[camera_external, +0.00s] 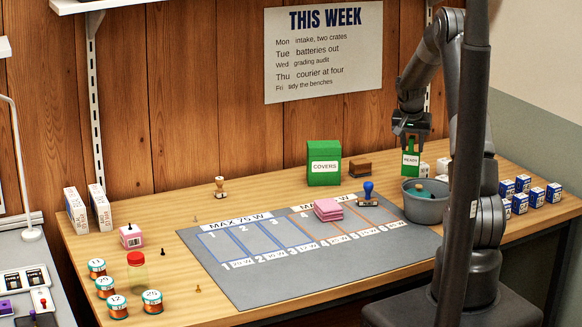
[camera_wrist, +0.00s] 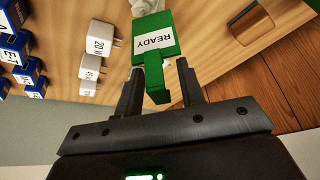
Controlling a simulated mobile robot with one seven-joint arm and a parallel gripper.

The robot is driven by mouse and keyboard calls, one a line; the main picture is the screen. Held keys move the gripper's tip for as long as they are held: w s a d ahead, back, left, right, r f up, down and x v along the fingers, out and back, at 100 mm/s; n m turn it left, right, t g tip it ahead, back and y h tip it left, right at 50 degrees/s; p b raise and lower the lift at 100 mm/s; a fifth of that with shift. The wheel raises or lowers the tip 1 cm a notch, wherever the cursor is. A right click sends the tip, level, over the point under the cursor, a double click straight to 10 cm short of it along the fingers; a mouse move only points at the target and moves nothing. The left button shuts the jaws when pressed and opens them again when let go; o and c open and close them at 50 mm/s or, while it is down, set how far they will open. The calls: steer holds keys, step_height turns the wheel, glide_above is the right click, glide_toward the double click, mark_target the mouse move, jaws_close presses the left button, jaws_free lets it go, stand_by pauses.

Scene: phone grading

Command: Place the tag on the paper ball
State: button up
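The green tag (camera_external: 411,170) has a white label reading READY. It hangs upright below my gripper (camera_external: 411,137), in the air at the back right of the bench. In the wrist view the tag (camera_wrist: 166,22) has green parts reaching back between the two dark fingers of my gripper (camera_wrist: 160,90), which hold it. A pale crumpled thing (camera_wrist: 147,5), which looks like the paper ball, shows at the top edge of the wrist view, partly cut off and covered by the tag. I cannot make it out clearly in the external view.
A grey tub (camera_external: 424,208) stands below and just right of the tag. White chargers (camera_external: 443,166) and blue boxes (camera_external: 538,197) stand to its right. A green COVERS box (camera_external: 323,165) and a brown block (camera_external: 360,168) stand left. The grey mat (camera_external: 250,285) lies in front.

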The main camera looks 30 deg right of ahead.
steer(key=shift+r, duration=0.1)
steer(key=s+a+r+n, duration=0.1)
steer(key=s+a+r, duration=0.4)
steer(key=r, duration=0.4)
steer(key=s+a+r+n, duration=0.1)
steer(key=s+a+r, duration=0.3)
steer(key=a+r, duration=0.3)
steer(key=s+a+r+n+y, duration=0.1)
steer(key=s+a, duration=0.3)
steer(key=s, duration=0.4)
steer(key=s+a+r+n+t+y, duration=0.1)
steer(key=s+a+n, duration=0.2)
steer(key=s, duration=0.6)
steer(key=s+a+r+n+t+y, duration=0.1)
steer(key=s+a+n, duration=0.2)
steer(key=s+a, duration=0.4)
steer(key=shift+s+a, duration=0.25)
steer(key=shift+s, duration=0.75)
